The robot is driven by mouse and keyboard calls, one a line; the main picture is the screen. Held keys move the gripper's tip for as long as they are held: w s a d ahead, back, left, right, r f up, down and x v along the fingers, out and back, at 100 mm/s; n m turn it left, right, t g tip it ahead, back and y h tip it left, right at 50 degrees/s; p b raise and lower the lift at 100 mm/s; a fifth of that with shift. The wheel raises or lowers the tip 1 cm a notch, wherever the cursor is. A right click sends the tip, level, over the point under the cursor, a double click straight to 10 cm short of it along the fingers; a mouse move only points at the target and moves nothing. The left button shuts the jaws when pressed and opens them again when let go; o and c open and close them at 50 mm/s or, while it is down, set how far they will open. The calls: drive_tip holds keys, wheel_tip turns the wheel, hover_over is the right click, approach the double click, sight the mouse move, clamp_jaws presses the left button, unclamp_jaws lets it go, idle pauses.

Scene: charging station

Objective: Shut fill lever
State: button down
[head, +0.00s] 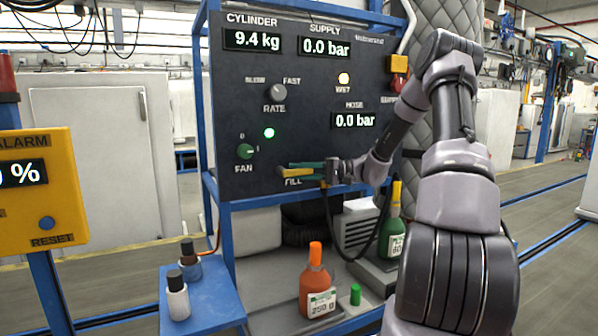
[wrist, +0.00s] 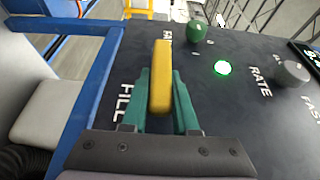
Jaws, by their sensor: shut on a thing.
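The fill lever is a yellow bar on the dark panel (head: 300,110), just above the FILL label at the panel's lower edge. In the wrist view the yellow fill lever (wrist: 161,76) sits between the two green fingers of my gripper (wrist: 160,100). My gripper (head: 300,169) is shut on the lever, reaching in from the right in the head view. In the head view the lever (head: 283,174) points left and its right part is hidden by the fingers. The supply display reads 0.0 bar, the hose display 0.0 bar and the cylinder display 9.4 kg.
The green fan knob (head: 245,151) and a lit green lamp (head: 269,132) are just above the lever. An orange bottle (head: 316,283) and a green cylinder (head: 391,235) stand below the panel. A blue side table (head: 205,305) holds two small bottles. A yellow alarm box (head: 40,190) stands left.

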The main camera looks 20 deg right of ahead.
idle(0.3)
drive_tip(key=c, duration=0.7)
unclamp_jaws()
drive_tip(key=shift+f, duration=0.1)
